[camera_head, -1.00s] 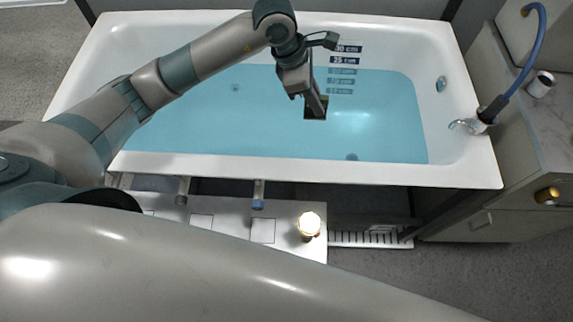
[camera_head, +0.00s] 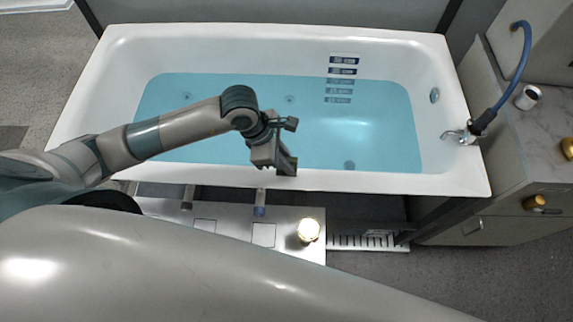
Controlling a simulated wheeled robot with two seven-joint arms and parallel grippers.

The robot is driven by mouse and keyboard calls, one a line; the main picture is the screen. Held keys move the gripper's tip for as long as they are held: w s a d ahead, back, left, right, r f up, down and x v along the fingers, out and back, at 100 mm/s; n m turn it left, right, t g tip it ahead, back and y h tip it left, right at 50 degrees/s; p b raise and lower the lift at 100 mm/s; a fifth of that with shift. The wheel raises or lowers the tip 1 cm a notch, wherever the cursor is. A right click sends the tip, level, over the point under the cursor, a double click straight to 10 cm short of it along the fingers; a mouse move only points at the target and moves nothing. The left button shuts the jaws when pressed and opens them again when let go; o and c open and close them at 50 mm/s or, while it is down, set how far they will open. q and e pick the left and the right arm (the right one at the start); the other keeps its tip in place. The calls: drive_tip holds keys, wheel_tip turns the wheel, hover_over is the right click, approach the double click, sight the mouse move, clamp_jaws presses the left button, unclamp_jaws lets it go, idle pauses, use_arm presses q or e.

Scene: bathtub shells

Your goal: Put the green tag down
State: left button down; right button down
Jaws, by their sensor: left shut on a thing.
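My left gripper (camera_head: 287,168) is over the front rim of the bathtub (camera_head: 400,181), pointing down. It is shut on a small dark piece, mostly hidden by the fingers; this is likely the green tag, but its colour is hard to tell. Below the rim is a pale shelf (camera_head: 285,257) with square outlines on it, such as one square (camera_head: 263,235) just below and left of the gripper. The held piece is apart from the shelf. My right gripper is not in view.
Blue water (camera_head: 380,120) fills the tub, with depth marks (camera_head: 341,80) on its far wall. A lit-topped round object (camera_head: 308,230) stands on the shelf's right part. A slatted white rack (camera_head: 360,241) lies right of it. A tap (camera_head: 465,134) is at the right rim.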

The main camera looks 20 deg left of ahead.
use_arm(q)
drive_tip(key=shift+s+f, duration=0.1)
drive_tip(key=shift+f, duration=0.15)
wheel_tip(320, 180, down, 3)
drive_tip(key=shift+r+p, duration=0.2)
drive_tip(key=shift+p, duration=0.65)
drive_tip(key=shift+f, duration=0.55)
drive_tip(key=shift+f, duration=0.2)
drive_tip(key=c, duration=1.8)
unclamp_jaws()
drive_tip(key=shift+r, duration=0.1)
drive_tip(key=shift+o, duration=0.2)
drive_tip(key=shift+r, duration=0.1)
